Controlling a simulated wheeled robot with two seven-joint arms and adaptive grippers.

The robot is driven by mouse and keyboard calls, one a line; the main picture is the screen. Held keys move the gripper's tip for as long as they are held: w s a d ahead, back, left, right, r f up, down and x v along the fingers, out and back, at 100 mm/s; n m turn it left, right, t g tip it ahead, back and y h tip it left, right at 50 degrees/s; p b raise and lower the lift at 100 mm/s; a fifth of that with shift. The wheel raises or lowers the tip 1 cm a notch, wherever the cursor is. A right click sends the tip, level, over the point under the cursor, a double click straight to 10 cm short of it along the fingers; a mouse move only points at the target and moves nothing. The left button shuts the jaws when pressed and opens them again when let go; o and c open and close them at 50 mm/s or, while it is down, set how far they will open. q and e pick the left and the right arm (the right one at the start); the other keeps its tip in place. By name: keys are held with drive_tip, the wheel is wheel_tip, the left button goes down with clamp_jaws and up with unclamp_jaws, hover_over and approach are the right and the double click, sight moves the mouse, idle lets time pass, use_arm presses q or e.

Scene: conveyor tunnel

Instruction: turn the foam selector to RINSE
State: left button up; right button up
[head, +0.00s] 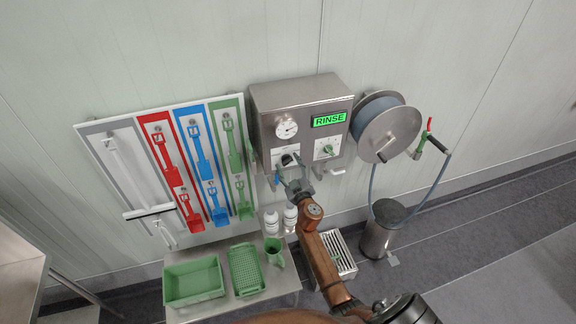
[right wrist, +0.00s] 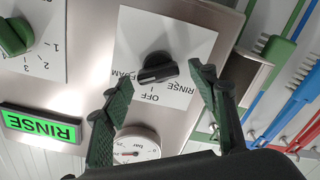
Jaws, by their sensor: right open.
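The foam selector is a black knob (right wrist: 157,70) on a white plate (right wrist: 185,45) marked OFF, RINSE and a partly hidden label ending in "AM". The plate appears upside down in the right wrist view. The knob's bar lies roughly across the picture; I cannot tell which end points. My right gripper (right wrist: 162,82) is open, its green-padded fingers on either side of the knob and apart from it. In the head view my right gripper (head: 290,175) is at the selector plate and partly hides it. A lit green display (head: 329,119) reads RINSE. My left gripper is not in view.
The steel box (head: 300,93) also carries a pressure gauge (head: 286,129) and a green numbered knob (head: 328,150). A hose reel (head: 390,133) is at right. A tool board (head: 170,170) hangs at left. Bottles (head: 290,214) and green containers (head: 195,280) stand below.

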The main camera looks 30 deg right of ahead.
drive_tip(key=shift+c, duration=0.7)
drive_tip(key=c, duration=1)
